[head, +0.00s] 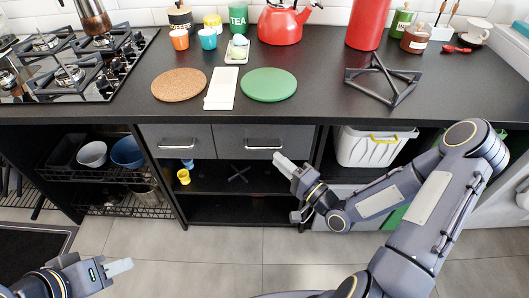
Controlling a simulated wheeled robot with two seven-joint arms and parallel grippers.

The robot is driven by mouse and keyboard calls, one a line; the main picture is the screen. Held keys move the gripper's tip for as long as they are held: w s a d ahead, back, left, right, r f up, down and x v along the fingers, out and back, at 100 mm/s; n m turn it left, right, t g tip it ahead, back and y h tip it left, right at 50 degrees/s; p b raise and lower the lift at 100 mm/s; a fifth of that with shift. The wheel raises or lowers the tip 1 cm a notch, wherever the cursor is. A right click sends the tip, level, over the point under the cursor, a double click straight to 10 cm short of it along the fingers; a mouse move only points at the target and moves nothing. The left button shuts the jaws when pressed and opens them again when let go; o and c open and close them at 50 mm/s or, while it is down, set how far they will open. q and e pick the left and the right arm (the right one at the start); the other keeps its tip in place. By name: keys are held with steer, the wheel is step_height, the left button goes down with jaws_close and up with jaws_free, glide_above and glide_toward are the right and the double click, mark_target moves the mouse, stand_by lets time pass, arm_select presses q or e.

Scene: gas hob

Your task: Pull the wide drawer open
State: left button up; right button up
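Two grey drawer fronts sit side by side under the black worktop. I see no grip on the handle. My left gripper (122,267) is low at the left, over the floor and away from the drawers. Finger gaps are unclear on both.
An open shelf below the drawers holds a yellow cup (183,177). A white bin (374,147) stands right of the drawers, behind my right arm. Bowls (127,152) sit on a rack at the left. The worktop carries boards, canisters and a gas hob (75,68). The floor in front is clear.

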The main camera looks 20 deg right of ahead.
mark_target(265, 147)
steer(key=x, duration=0.6)
steer(key=shift+w+a, duration=0.2)
steer(key=shift+w, duration=0.15)
jaws_close()
